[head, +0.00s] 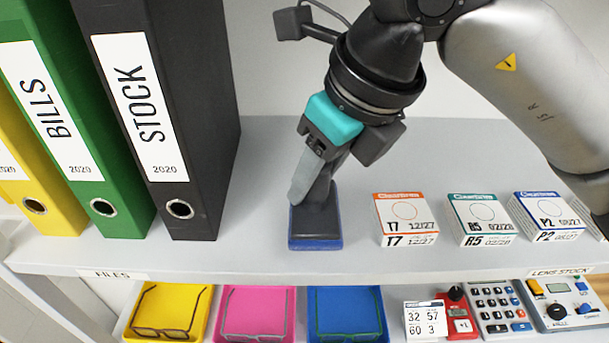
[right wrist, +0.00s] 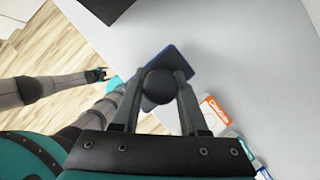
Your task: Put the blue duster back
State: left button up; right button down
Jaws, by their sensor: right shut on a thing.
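The blue duster (head: 315,243) has a dark grey body and a blue pad along its bottom. It is upright over the upper shelf, right of the black STOCK binder; I cannot tell if its pad touches the shelf. My right gripper (head: 320,186) comes down from above and is shut on its handle. In the right wrist view the round dark knob of the duster (right wrist: 159,86) sits between the two fingers (right wrist: 158,88), with the blue-edged pad behind. My left gripper (right wrist: 98,75) shows small at the left of that view, away from the duster; its jaws are too small to read.
Yellow, green and black binders (head: 205,110) stand left on the shelf (head: 265,160). Orange (head: 404,218), teal (head: 480,218) and blue (head: 546,214) lens boxes stand right. Below are yellow, pink and blue trays with glasses (head: 160,310), and a calculator (head: 495,307). The shelf behind the duster is clear.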

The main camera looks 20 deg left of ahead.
jog(key=shift+w+a, duration=0.5)
jog(key=shift+a, duration=0.3)
jog(key=shift+a+f, duration=0.1)
jog(key=shift+f, duration=0.05)
jog(key=shift+f+p, duration=0.55)
jog(key=shift+f, duration=1.05)
jog(key=shift+f+b, duration=0.25)
jog(key=shift+b, duration=0.1)
jog(key=shift+c, duration=2.2)
grip_release()
jog(key=shift+r, duration=0.15)
